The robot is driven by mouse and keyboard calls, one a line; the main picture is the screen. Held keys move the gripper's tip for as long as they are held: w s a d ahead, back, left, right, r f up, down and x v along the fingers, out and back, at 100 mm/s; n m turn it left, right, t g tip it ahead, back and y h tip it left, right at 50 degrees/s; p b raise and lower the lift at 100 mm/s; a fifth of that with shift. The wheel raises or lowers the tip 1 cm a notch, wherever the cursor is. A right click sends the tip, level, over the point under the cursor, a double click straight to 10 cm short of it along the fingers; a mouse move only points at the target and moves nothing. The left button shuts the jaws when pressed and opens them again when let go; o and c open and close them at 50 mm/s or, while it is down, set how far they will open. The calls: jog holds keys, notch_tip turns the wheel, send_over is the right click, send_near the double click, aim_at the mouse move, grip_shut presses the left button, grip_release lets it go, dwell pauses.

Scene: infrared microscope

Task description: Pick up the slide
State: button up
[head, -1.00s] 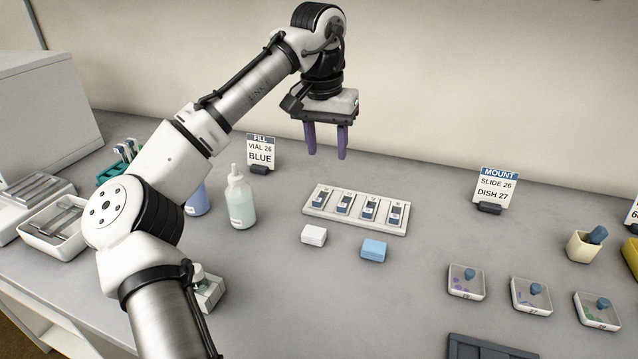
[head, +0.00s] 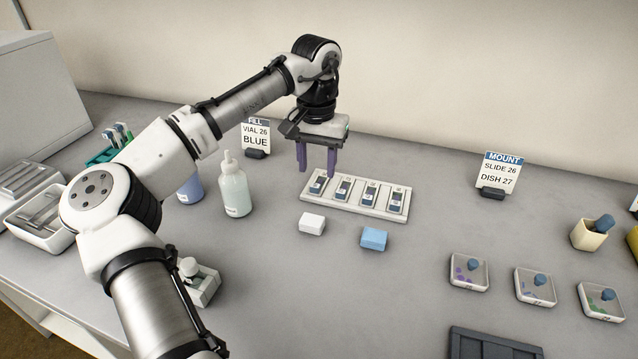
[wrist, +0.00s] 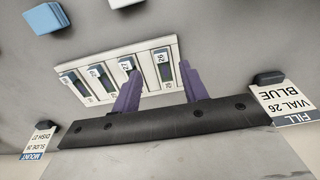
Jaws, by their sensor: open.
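A white slide rack (head: 340,208) holds several slides in a row, and it also shows in the wrist view (wrist: 110,48). The slide labelled 26 (wrist: 163,68) is at the rack's right end in the wrist view. It matches the leftmost slide (head: 317,187) in the head view. The slide labelled 27 (wrist: 126,64) is beside it. My gripper (head: 316,172) is open and empty above the rack's left end. In the wrist view its purple fingers (wrist: 159,67) appear on either side of slide 26, apart from it.
A MOUNT sign (head: 499,172) reads slide 26, dish 27. A FILL sign (head: 256,138) stands behind my gripper. Bottles (head: 234,190) stand left; several dishes (head: 468,272) lie right.

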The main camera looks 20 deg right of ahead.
aim_at(315, 185)
jog(key=f, duration=0.4)
jog(key=shift+a+f+p, duration=0.2)
jog(key=shift+p, duration=0.15)
jog(key=shift+c, duration=0.2)
grip_shut()
